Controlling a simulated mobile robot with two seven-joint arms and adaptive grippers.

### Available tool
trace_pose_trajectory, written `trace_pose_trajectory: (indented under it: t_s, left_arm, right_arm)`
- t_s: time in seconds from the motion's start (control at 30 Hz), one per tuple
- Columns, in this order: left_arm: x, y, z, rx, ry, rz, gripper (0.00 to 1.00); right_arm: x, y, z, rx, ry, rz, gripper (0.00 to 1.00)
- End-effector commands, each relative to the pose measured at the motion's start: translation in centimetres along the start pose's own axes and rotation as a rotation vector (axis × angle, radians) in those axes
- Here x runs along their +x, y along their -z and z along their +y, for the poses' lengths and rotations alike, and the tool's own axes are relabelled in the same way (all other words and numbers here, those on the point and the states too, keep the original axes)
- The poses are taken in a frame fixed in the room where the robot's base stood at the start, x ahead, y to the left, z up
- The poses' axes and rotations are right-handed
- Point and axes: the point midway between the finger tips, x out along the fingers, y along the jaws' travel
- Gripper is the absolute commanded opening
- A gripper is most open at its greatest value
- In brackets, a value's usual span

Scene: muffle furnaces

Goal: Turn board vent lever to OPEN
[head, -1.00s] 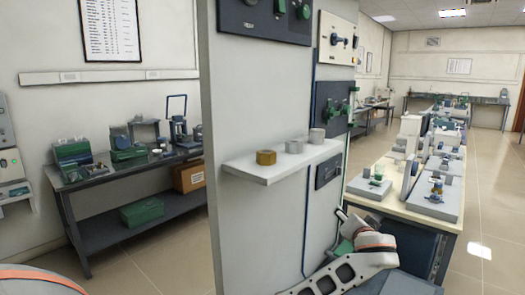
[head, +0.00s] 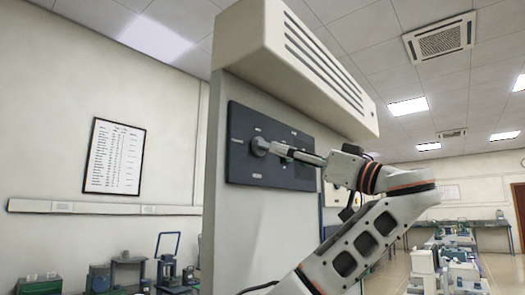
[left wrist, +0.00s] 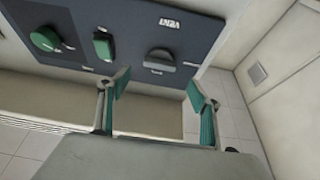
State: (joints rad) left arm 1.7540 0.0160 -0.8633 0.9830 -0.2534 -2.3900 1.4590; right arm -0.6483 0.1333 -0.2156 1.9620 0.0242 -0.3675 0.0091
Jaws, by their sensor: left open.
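The vent lever (head: 260,147) is a dark grey round knob on the dark board panel (head: 240,120). My left gripper (left wrist: 158,85) is open, with one green-padded finger to each side of the lever in the picture. No contact with the lever is visible. In the head view the left gripper (head: 278,150) reaches in from the right and overlaps the lever, hiding part of it. The right gripper is not seen.
Two green knobs (left wrist: 45,40) (left wrist: 102,46) sit on the same panel beside the lever. A cream louvred hood (head: 290,60) juts out above the panel. A second, cream panel (head: 333,195) lies farther right. Benches with equipment stand in the background.

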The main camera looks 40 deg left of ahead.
Motion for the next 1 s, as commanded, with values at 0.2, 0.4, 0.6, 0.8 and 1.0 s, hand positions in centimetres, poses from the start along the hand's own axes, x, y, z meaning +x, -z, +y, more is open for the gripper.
trace_pose_trajectory:
  t_s: [0.2, 0.4, 0.6, 0.8, 1.0]
  left_arm:
    - [3.0, 0.2, -0.2, 0.001, 0.006, 0.001, 0.64]
    - [5.9, 0.2, -0.1, 0.002, 0.003, 0.001, 0.64]
    - [7.5, 0.1, 0.0, 0.001, 0.0, 0.0, 0.64]
    - [7.7, -0.1, 0.0, 0.001, -0.001, 0.0, 0.64]
    - [7.7, -0.1, 0.1, 0.002, -0.001, 0.0, 0.41]
  right_arm:
    - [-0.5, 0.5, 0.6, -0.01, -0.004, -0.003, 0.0]
    - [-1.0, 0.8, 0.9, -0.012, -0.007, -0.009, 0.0]
    - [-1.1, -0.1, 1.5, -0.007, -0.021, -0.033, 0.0]
    - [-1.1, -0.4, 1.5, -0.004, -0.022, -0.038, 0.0]
    - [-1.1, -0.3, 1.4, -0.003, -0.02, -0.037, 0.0]
